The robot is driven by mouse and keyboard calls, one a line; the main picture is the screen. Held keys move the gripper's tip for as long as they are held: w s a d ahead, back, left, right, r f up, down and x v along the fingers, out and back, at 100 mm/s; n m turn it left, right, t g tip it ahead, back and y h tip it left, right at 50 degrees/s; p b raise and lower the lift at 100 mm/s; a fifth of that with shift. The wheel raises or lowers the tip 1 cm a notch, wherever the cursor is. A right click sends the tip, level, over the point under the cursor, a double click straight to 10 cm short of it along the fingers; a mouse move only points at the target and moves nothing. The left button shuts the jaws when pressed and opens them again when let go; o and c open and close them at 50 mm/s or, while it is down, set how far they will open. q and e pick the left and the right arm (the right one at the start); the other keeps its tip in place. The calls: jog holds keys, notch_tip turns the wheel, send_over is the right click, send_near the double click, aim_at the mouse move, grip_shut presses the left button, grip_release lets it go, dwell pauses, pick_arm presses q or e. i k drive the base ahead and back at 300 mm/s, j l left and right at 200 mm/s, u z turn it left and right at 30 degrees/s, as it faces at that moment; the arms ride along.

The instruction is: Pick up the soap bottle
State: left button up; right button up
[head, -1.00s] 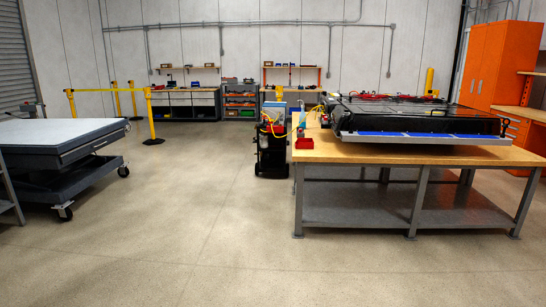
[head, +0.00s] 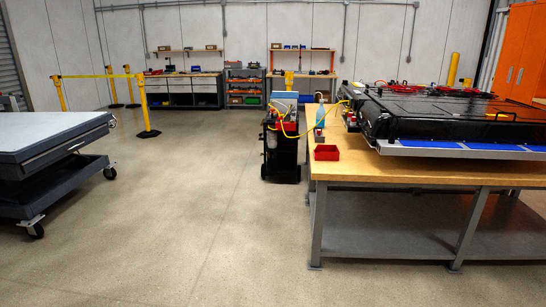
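A small light-blue upright bottle (head: 320,114), which looks like the soap bottle, stands at the far left end of the wooden-topped workbench (head: 370,170). It is small in the head view, so its details are unclear. It stands behind a red bin (head: 326,152), with a small grey and red item (head: 319,135) close in front of its base. Neither of my grippers shows in the head view.
A large black battery pack (head: 440,118) covers much of the workbench. A black and red cart (head: 281,145) with yellow cables stands left of the bench. A grey lift table (head: 50,150) is at the left. The floor (head: 190,220) between is clear.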

aim_at(321, 111)
jog(key=i, duration=4.75)
